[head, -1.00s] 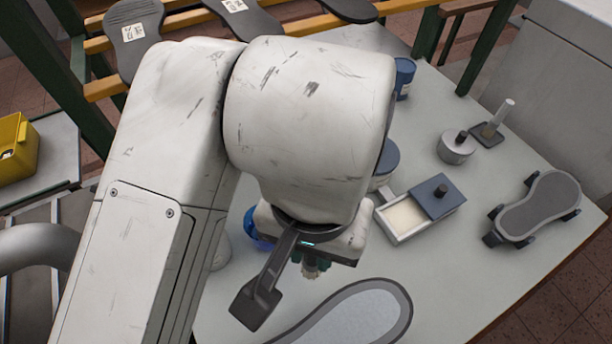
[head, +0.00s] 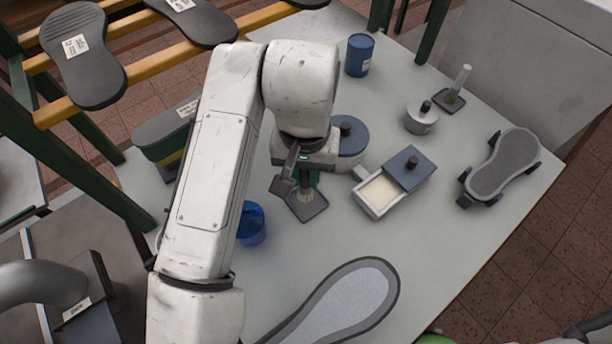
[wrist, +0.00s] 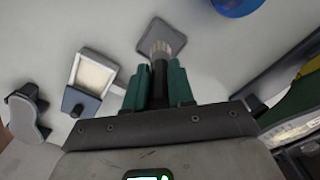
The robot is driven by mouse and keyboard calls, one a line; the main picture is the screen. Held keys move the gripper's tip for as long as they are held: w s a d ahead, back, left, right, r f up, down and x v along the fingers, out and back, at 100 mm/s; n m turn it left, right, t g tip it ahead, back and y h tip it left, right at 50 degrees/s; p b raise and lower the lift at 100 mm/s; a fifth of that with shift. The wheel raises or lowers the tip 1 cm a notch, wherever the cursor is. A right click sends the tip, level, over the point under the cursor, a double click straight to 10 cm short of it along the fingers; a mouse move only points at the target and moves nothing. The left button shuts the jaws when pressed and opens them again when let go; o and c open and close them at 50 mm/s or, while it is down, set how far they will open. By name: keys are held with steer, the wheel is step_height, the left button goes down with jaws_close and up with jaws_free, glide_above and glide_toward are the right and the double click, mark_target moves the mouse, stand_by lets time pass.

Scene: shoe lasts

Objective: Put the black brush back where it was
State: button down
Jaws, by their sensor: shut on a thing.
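My gripper (head: 308,182) has green fingers, which also show in the wrist view (wrist: 160,85). It is shut on the black brush (wrist: 160,75), whose dark handle stands between the fingers. Its pale bristles point away from my gripper, down toward the table. A dark square pad (head: 310,209) lies on the table under the brush; it also shows in the wrist view (wrist: 152,31). The bristle end overlaps the pad in both views. I cannot tell whether it touches the pad. My wrist hides most of the brush in the head view.
A blue cup (head: 251,225) stands left of the pad. A blue-lidded round tin (head: 350,140) and an open box with a blue lid (head: 408,168) are close on the right. A pale-handled brush (head: 462,78) stands on another pad farther back. A sole shape (head: 345,300) lies in front.

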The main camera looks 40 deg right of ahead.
mark_target(306, 182)
steer(key=f, duration=0.3)
steer(key=shift+w+d+f+p, duration=0.25)
steer(key=shift+w+d+p, duration=0.1)
steer(key=shift+d+p, duration=0.05)
steer(key=shift+f, duration=0.4)
steer(key=shift+f, duration=0.25)
steer(key=c, duration=1)
jaws_free()
steer(key=shift+r, duration=0.1)
step_height(306, 182, up, 12)
steer(key=shift+r, duration=0.2)
